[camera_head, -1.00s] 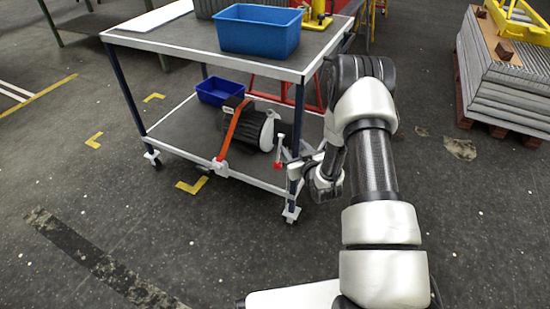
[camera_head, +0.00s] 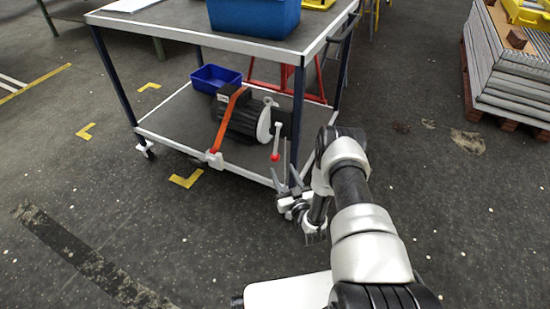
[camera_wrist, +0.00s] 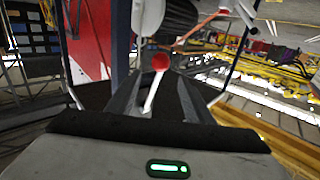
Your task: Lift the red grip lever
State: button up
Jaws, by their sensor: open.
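The red grip lever has a thin white rod ending in a red knob (camera_head: 275,157), and hangs down at the right side of a dark motor (camera_head: 242,118) on the cart's lower shelf. My gripper (camera_head: 284,176) is open, low by the shelf's front right, with its fingers pointing up toward the lever. In the wrist view, the red knob (camera_wrist: 160,62) and part of its white rod (camera_wrist: 151,93) show between the two dark fingers of my gripper (camera_wrist: 157,85). I cannot tell whether either finger touches the lever.
The cart's front right leg (camera_head: 298,120) stands close to my gripper. An orange strap (camera_head: 228,118) crosses the motor to a white fitting (camera_head: 215,159). A small blue bin (camera_head: 215,78) sits behind. A larger blue bin (camera_head: 252,17) is on top.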

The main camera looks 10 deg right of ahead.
aim_at(276, 158)
jog(key=w, duration=0.3)
jog(key=w+a+b, duration=0.1)
jog(key=w, duration=0.2)
jog(key=w+b, duration=0.1)
jog(key=w, duration=0.2)
jog(key=shift+w+a, duration=0.3)
jog(key=shift+c, duration=0.4)
grip_shut()
